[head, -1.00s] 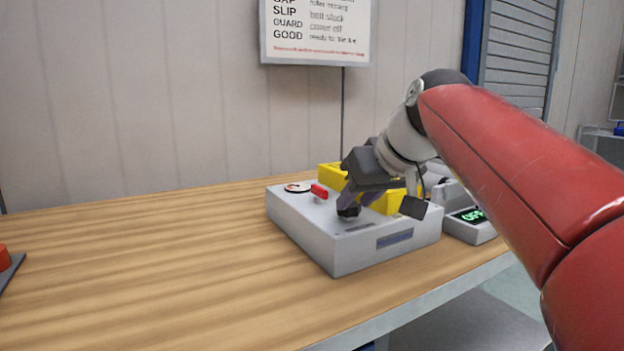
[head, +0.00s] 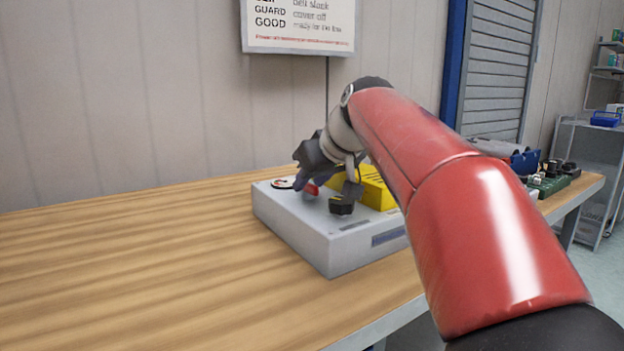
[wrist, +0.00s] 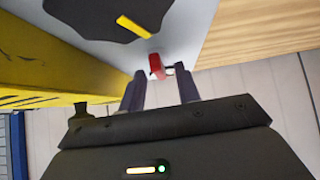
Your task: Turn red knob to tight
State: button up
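The red knob (head: 311,189) stands on top of a light grey box (head: 300,236), beside a small round dial (head: 283,183). The knob is partly hidden by my gripper in the head view. In the wrist view the red knob (wrist: 156,66) shows just ahead of the gap between my two fingers. My gripper (wrist: 160,84) is open, with its fingers apart and nothing between them that I can see as held. In the head view my gripper (head: 322,195) is low over the box top at the knob. I cannot tell whether it touches the knob.
A yellow block (head: 375,187) stands on the box close to the right of my gripper. In the wrist view a black patch with a yellow bar (wrist: 134,27) lies beyond the knob. A sign (head: 298,25) hangs behind. The wooden tabletop (head: 130,260) at left is clear.

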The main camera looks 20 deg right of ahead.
grip_shut()
jog(key=shift+m+h, duration=0.3)
jog(key=shift+m, duration=0.1)
jog(key=m+h, duration=0.2)
jog(key=m, duration=0.1)
jog(key=shift+a+b, duration=0.25)
jog(key=shift+b, duration=0.05)
jog(key=m+h, duration=0.4)
jog(key=m, duration=0.1)
jog(key=shift+w+a+g+h, duration=0.1)
jog(key=shift+a+g+h, duration=0.2)
jog(key=shift+g, duration=0.1)
jog(key=m+g+h, duration=0.1)
jog(key=m, duration=0.1)
jog(key=m+g+h, duration=0.1)
jog(key=m, duration=0.2)
jog(key=shift+w+a+h+p, duration=0.15)
jog(key=shift+h+p, duration=0.15)
jog(key=m+g, duration=0.1)
jog(key=m, duration=0.1)
jog(key=m+g+h, duration=0.1)
jog(key=m, duration=0.1)
jog(key=shift+w+g+h, duration=0.15)
jog(key=shift+g+h, duration=0.15)
jog(key=shift+g, duration=0.1)
